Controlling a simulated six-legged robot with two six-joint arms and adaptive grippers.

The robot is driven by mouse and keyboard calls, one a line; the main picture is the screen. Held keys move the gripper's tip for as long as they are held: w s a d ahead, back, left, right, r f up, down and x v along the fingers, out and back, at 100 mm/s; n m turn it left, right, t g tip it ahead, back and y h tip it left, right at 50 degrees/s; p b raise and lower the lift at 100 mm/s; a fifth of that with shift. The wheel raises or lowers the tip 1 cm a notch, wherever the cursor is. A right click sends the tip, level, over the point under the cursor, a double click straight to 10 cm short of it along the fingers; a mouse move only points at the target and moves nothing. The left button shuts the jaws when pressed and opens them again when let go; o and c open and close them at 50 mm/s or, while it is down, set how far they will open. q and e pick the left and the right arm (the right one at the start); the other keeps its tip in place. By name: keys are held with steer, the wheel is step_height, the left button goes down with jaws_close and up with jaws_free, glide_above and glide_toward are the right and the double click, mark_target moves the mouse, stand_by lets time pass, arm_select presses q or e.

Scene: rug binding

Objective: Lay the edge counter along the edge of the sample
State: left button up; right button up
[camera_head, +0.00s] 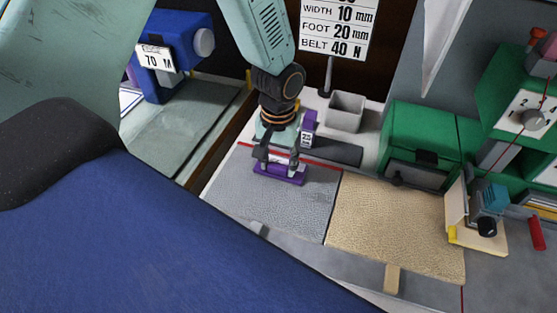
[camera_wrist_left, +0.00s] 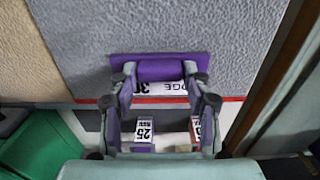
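The purple edge counter (camera_head: 281,176) is over the grey textured sample (camera_head: 285,210), close to the red line (camera_head: 322,164) along the sample's back edge. Its long side runs roughly along that line. In the left wrist view, its purple grip (camera_wrist_left: 162,71) and white label show. My left gripper (camera_head: 276,160) points down with its fingers at both ends of the grip and looks shut on it. In the left wrist view the fingers (camera_wrist_left: 160,78) flank the grip. I cannot tell whether the counter rests on the sample or hovers slightly. My right gripper is not in view.
A small purple block marked 25 (camera_head: 308,128) stands behind the red line, near a grey open box (camera_head: 345,111). A beige sample (camera_head: 395,222) adjoins at the right. Green machines (camera_head: 425,130) stand beyond. A board (camera_head: 338,28) lists width 10 mm, foot 20 mm.

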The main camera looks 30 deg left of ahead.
mark_target(279, 165)
arm_select(q)
steer(key=o, duration=0.3)
steer(key=shift+d, duration=0.15)
steer(key=shift+o, duration=0.3)
steer(key=shift+r, duration=0.3)
step_height(279, 165, up, 12)
steer(key=p, duration=0.2)
steer(key=shift+f, duration=0.15)
stand_by(1.0)
